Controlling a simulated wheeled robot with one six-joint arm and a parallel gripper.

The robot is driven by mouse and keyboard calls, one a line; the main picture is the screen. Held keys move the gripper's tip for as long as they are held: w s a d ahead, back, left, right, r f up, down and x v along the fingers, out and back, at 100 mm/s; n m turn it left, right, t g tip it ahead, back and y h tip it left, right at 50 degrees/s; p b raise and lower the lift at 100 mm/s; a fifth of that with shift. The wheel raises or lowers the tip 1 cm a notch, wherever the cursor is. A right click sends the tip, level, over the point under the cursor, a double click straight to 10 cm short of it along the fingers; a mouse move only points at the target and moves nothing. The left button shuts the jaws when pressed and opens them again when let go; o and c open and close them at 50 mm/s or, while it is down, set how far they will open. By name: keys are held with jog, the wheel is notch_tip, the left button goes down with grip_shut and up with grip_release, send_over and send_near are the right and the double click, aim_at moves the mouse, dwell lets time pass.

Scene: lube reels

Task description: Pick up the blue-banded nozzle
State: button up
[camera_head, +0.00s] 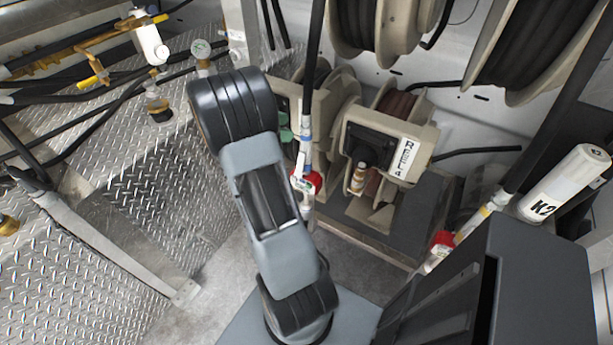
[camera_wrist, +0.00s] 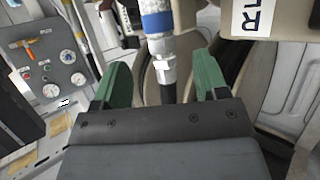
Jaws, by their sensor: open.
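The blue-banded nozzle (camera_head: 305,157) hangs upright in front of the hose reels, with a black hose above it and a white and red part lower down. In the wrist view its blue band (camera_wrist: 157,22) is at the top centre, with a silver hex fitting and dark hose below. My gripper (camera_wrist: 162,75) has two green fingers standing apart, one on each side of the fitting and hose. Gaps show on both sides, and I cannot tell whether the hose is fully between the fingers in depth. In the head view my arm hides most of the gripper.
A beige reel with a lettered label (camera_head: 405,158) stands just right of the nozzle. Larger reels (camera_head: 385,20) are above. A white cylinder marked K2 (camera_head: 565,185) and a red-ended nozzle (camera_head: 440,245) are at right. A gauge panel (camera_wrist: 45,62) is left in the wrist view.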

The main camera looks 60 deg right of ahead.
jog(key=shift+p+x, duration=0.75)
jog(key=shift+x, duration=2.15)
jog(key=shift+c, duration=0.4)
grip_shut()
jog(key=shift+r, duration=0.1)
